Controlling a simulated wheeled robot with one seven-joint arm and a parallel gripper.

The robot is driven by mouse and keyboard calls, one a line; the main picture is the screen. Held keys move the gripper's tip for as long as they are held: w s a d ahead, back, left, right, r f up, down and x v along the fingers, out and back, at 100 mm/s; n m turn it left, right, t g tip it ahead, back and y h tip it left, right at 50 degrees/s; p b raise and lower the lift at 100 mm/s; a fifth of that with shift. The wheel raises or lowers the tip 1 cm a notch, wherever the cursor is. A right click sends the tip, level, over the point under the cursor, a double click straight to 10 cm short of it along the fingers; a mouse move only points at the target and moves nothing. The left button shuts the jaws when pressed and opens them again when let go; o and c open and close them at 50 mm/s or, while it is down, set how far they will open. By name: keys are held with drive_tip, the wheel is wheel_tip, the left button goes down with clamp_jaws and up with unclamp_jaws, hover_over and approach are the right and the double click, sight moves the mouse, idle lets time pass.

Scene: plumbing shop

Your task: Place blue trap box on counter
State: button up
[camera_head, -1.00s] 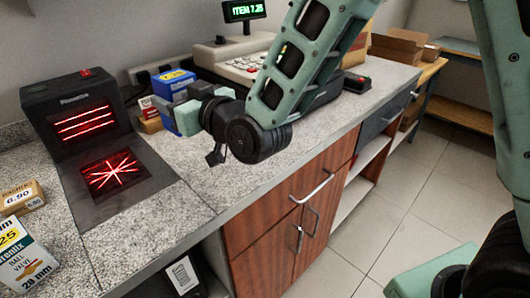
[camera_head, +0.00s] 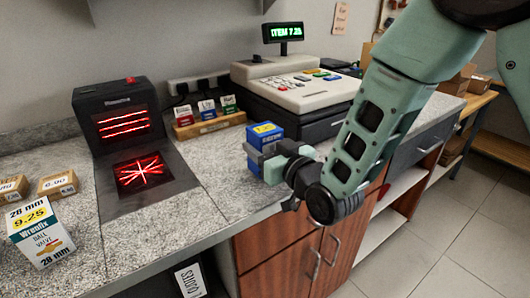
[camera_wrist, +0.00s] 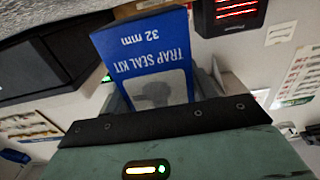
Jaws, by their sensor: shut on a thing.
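The blue trap box (camera_head: 265,135) has a yellow label on top and is held upright in my gripper (camera_head: 262,158). In the wrist view the box (camera_wrist: 148,58) reads "TRAP SEAL KIT 32 mm" and sits between the fingers. My gripper is shut on it. The box is over the speckled counter (camera_head: 228,185), in front of the cash register. Whether its bottom touches the counter is hidden by the gripper.
A scanner (camera_head: 112,115) with red lines stands on the left, its glass plate (camera_head: 140,172) set in the counter. The cash register (camera_head: 300,90) is behind the box. A rack of small cards (camera_head: 208,122) stands between them.

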drive_tip(key=shift+f, duration=0.9)
drive_tip(key=shift+f, duration=0.15)
drive_tip(key=o, duration=1.1)
